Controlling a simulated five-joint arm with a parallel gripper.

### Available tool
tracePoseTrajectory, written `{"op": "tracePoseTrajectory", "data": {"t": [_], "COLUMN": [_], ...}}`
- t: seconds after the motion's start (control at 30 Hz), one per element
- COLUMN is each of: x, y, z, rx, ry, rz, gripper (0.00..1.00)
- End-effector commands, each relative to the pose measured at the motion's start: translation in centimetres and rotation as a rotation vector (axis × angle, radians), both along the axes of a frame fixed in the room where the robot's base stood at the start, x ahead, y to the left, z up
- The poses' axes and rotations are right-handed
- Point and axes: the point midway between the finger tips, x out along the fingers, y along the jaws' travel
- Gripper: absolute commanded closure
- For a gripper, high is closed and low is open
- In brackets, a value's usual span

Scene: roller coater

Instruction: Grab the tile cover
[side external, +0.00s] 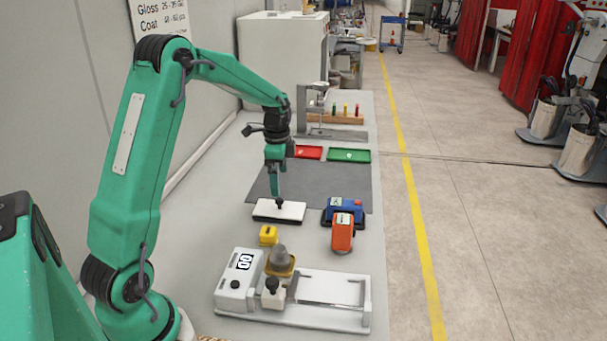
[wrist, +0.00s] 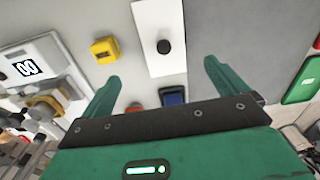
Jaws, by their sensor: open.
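What looks like the tile cover is a white rectangular plate (side external: 265,211) with a dark edge and a small black knob on top. It lies flat at the near edge of the grey mat. The wrist view shows the white plate (wrist: 160,20) and its round black knob (wrist: 164,47). My gripper (side external: 278,197) points down just over the knob. In the wrist view my gripper (wrist: 160,75) has its two green fingers spread wide with nothing between them. The knob sits beyond the fingertips, about midway across the gap. Contact cannot be told in the side view.
A yellow block (side external: 268,235) lies near the plate. Blue (side external: 345,208) and orange (side external: 342,234) devices stand to its right. A white machine (side external: 300,312) fills the front. Red (side external: 308,152) and green (side external: 349,155) trays lie behind the grey mat (side external: 340,179).

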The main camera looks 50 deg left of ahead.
Motion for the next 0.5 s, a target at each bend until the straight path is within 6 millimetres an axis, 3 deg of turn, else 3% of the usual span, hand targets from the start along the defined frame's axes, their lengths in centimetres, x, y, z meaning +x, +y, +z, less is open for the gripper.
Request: {"op": "tracePoseTrajectory", "data": {"t": [0.2,0.5], "x": [0.3,0.3], "y": [1.5,1.5], "z": [-1.7,-2.4], "rx": [-0.010,-0.011], "ry": [0.021,0.023], "rz": [-0.037,-0.040], "gripper": [0.02,0.02]}}
